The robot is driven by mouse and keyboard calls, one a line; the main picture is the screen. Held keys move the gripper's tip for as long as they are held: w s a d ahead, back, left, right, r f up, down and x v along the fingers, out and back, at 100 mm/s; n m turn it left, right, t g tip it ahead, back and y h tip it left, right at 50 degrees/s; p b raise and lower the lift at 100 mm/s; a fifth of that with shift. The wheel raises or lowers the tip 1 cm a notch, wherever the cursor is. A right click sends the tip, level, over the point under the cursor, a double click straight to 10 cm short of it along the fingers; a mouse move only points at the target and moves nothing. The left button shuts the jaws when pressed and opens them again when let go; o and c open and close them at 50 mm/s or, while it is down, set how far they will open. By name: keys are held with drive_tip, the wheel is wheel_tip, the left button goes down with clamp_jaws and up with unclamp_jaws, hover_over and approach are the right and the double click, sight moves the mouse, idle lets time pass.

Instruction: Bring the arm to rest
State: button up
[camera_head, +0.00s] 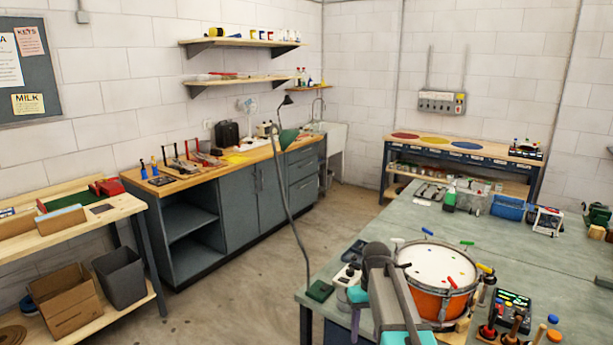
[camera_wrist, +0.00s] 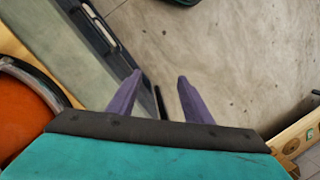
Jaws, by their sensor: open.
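My arm (camera_head: 388,290) reaches over the near left corner of the green-topped bench (camera_head: 400,215), beside the orange drum (camera_head: 425,305) with its white head. In the wrist view, my gripper (camera_wrist: 160,74) has its two purple fingers apart with nothing between them but the floor and a thin dark rod or leg beyond. The orange drum (camera_wrist: 22,118) shows at the left edge of the wrist view. The fingertips point past the bench edge over open floor.
Coloured handles stand around the drum's rim. A black device with a lit screen (camera_head: 513,305) and several upright tools lie to its right. A thin lamp (camera_head: 268,165) with a green shade rises left of the bench. Concrete floor (camera_head: 220,300) is clear at left.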

drive_tip(key=s+f+g+b, duration=0.1)
drive_tip(key=s+f, duration=0.4)
drive_tip(key=f, duration=0.3)
drive_tip(key=s+f+g+b, duration=0.1)
drive_tip(key=s+f, duration=0.3)
drive_tip(key=f, duration=0.4)
drive_tip(key=s+f+m+g+b, duration=0.2)
drive_tip(key=s+f+b, duration=0.1)
drive_tip(key=s+f, duration=2.3)
drive_tip(key=shift+s+a+h+b, duration=0.2)
drive_tip(key=shift+s+h+b, duration=0.1)
drive_tip(key=shift+s, duration=1.55)
